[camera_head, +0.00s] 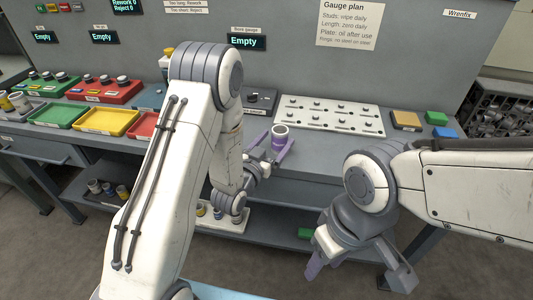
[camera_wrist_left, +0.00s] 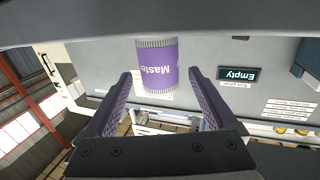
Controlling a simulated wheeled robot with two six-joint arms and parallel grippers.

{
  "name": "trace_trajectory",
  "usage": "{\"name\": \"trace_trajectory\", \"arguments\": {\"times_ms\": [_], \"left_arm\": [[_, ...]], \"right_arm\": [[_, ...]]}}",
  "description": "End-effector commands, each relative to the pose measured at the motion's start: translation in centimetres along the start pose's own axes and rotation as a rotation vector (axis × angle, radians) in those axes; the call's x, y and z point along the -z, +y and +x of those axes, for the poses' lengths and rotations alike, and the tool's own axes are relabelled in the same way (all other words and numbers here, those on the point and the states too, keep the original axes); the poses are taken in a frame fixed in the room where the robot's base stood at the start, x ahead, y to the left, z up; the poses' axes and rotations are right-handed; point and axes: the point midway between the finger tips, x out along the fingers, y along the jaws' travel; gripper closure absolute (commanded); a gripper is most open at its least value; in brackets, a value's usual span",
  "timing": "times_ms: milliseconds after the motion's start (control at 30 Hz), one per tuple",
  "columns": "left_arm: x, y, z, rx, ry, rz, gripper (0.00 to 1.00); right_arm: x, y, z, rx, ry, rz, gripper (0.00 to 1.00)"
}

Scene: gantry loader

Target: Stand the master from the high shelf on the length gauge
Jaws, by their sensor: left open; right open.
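The master (camera_head: 279,139) is a small upright cylinder with a purple band and pale ends, at the front of the bench. My left gripper (camera_head: 270,153) is open, with its purple fingers around or just short of the master. In the left wrist view the master (camera_wrist_left: 157,66) shows upside down beyond the gap between the open fingers (camera_wrist_left: 160,95). I cannot tell whether it touches the bench. My right gripper (camera_head: 357,275) is open and empty, low in front of the bench. A dark device (camera_head: 262,99) sits behind the master; its label is too small to read, so I cannot confirm the length gauge.
A white board with several studs (camera_head: 330,115) lies behind and right of the master. Green, yellow and red trays (camera_head: 105,123) stand at the left. Coloured blocks (camera_head: 405,120) lie at the right. A lower shelf (camera_head: 280,222) holds small cylinders. My left arm hides part of the bench.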

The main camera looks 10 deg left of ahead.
Motion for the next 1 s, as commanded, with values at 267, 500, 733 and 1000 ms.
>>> {"name": "trace_trajectory", "arguments": {"times_ms": [267,500,733,1000], "left_arm": [[0.5,0.0,-4.8,-0.001,-0.007,0.000,0.10],[0.2,0.0,-6.1,-0.001,-0.002,0.001,0.10],[0.0,2.1,-4.7,-0.055,-0.117,0.039,0.10],[-0.2,6.5,-4.2,-0.136,-0.451,0.119,0.10]], "right_arm": [[0.1,-0.2,-2.1,0.000,0.001,0.000,0.50],[0.2,-0.2,-3.5,0.000,0.000,0.000,0.50],[0.2,-0.2,-3.5,0.000,0.000,0.000,0.50],[0.2,-0.2,-3.5,0.000,0.000,0.000,0.50]]}}
